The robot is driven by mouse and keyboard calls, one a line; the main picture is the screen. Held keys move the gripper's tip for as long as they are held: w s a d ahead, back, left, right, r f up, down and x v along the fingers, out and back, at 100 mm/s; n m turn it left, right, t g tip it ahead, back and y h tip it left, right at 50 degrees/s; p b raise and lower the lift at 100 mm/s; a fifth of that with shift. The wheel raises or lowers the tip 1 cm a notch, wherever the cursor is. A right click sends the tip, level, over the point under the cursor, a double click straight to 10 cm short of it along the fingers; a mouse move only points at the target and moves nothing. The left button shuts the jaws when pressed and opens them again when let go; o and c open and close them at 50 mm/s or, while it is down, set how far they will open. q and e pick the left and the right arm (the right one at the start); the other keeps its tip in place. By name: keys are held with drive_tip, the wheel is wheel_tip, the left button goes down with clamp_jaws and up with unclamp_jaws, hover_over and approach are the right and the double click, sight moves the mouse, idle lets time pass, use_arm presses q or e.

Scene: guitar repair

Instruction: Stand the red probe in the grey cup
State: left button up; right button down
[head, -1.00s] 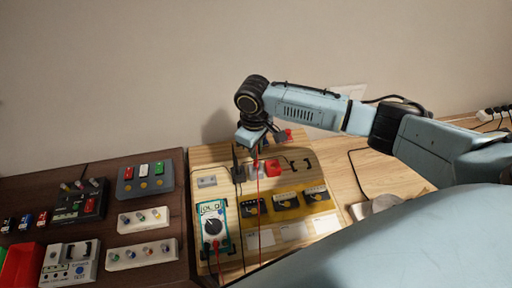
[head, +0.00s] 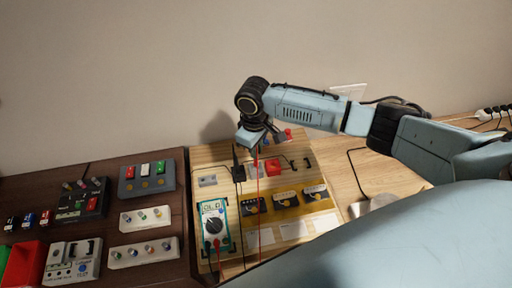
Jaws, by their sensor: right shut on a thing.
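My right gripper (head: 263,142) points down above the far part of the wooden board and is shut on the red probe (head: 257,157), which hangs roughly upright below it. A thin red lead runs from the probe toward the front. A small light-grey piece (head: 252,171), likely the grey cup, sits just below the probe, partly hidden behind the lead. I cannot tell whether the probe tip is inside it or above it. My left gripper is not in view.
The black probe (head: 237,160) stands in a dark holder just left, and a red block (head: 272,168) is close on the right. A multimeter (head: 213,226) and several dark modules (head: 286,199) lie nearer. A brown table (head: 90,165) with parts is at left.

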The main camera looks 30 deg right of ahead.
sight(257, 164)
drive_tip(key=shift+f+b, duration=0.35)
drive_tip(key=shift+f, duration=1.25)
drive_tip(key=c, duration=1)
unclamp_jaws()
drive_tip(key=shift+r, duration=0.1)
wheel_tip(257, 164, up, 3)
drive_tip(key=p, duration=0.3)
drive_tip(key=shift+r+p, duration=0.85)
drive_tip(key=shift+p, duration=0.2)
drive_tip(key=shift+r, duration=1.05)
